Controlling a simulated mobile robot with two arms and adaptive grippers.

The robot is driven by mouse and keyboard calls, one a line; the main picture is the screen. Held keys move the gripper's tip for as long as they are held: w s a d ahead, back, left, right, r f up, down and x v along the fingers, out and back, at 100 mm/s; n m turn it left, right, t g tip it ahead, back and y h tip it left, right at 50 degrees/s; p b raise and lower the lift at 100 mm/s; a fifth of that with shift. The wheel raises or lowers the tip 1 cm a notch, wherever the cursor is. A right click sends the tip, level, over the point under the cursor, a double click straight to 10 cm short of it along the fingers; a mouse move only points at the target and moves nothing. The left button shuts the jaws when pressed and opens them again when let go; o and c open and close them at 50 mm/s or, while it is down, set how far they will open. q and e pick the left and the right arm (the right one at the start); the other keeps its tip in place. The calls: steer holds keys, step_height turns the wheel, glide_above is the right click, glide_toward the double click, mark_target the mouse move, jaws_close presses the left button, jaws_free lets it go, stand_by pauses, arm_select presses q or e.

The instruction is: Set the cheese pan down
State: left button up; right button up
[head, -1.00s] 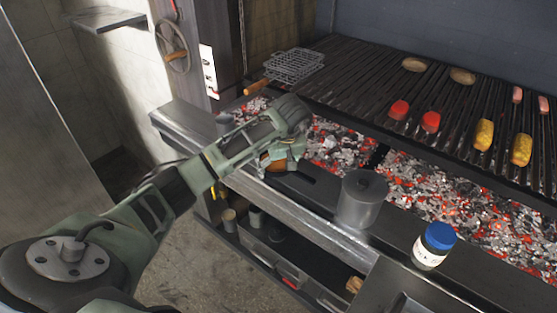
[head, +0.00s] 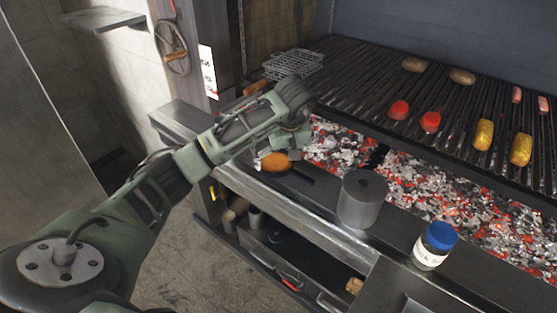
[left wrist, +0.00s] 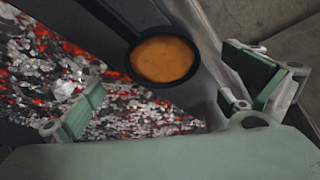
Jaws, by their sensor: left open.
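The cheese pan (head: 274,161), a small dark pan with smooth orange cheese in it, sits level on the grill's front ledge (head: 340,232). Its dark handle (head: 300,177) points right, toward the grey cylinder. In the left wrist view the pan (left wrist: 163,58) lies beyond and between the spread fingers, clear of both. My left gripper (head: 292,143) is open and empty, just above and behind the pan; its two green-padded fingers (left wrist: 165,82) are wide apart in the left wrist view. My right gripper is not in view.
A grey cylinder (head: 362,200) and a blue-lidded jar (head: 434,246) stand on the ledge to the right. Glowing coals (head: 420,195) lie behind it. The grate (head: 370,85) carries peppers, corn and other food. A wire basket (head: 292,64) rests at its left end.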

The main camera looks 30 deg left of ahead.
arm_select(q)
steer(key=v, duration=0.6)
steer(key=shift+r, duration=0.3)
steer(key=shift+s+d, duration=0.1)
steer(key=shift+s, duration=0.05)
